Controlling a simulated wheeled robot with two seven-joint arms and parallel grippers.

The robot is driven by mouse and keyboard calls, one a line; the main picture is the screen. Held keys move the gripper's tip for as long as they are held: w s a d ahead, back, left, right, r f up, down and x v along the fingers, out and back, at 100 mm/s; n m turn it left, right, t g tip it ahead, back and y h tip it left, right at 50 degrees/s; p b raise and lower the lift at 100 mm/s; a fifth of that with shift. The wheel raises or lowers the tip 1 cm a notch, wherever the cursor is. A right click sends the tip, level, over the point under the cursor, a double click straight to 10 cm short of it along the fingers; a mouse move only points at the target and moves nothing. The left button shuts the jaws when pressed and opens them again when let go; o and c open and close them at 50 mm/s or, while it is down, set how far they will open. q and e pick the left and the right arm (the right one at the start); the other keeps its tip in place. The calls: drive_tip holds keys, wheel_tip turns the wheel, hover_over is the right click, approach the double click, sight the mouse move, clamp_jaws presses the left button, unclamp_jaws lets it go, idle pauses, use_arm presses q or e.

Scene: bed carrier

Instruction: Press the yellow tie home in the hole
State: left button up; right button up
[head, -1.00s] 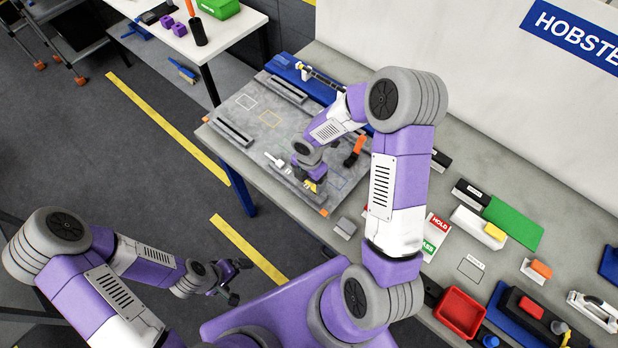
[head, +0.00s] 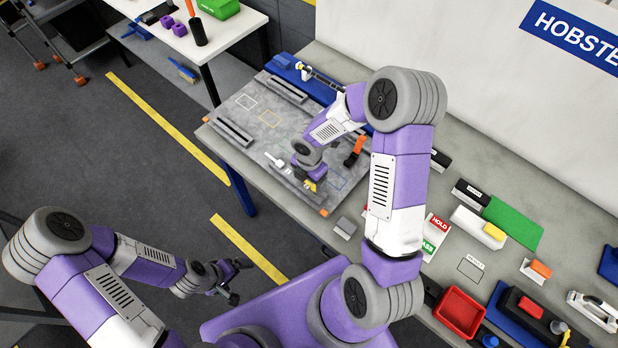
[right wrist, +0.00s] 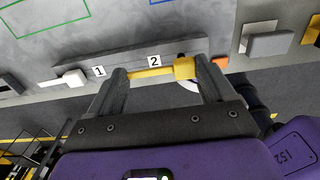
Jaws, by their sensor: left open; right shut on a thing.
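The yellow tie (right wrist: 150,73) lies between the fingers of my right gripper (right wrist: 163,84) in the right wrist view, with its thicker block end near the right finger. My right gripper is shut on it, at the grey plate's edge beside the label 2 (right wrist: 155,62). A bit of the tie (head: 311,186) shows in the head view under my right gripper (head: 313,184). A dark spot shows just above the tie's thick end; I cannot tell whether it is the hole or how deep the tie sits. My left gripper (head: 240,280) is open and empty, away from the bench.
A white piece (right wrist: 72,78) stands beside the label 1 (right wrist: 99,71). An orange block (right wrist: 220,62) is near the right finger, and a grey block (right wrist: 270,45) lies farther right. The grey plate (head: 240,125) has free room at its left.

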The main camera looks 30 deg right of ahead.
sight(309, 183)
drive_tip(key=shift+f+b, duration=0.75)
drive_tip(key=shift+f, duration=0.1)
drive_tip(key=o, duration=0.9)
drive_tip(key=shift+c, duration=0.2)
drive_tip(key=shift+r+p, duration=0.65)
drive_tip(key=shift+r, duration=3.2)
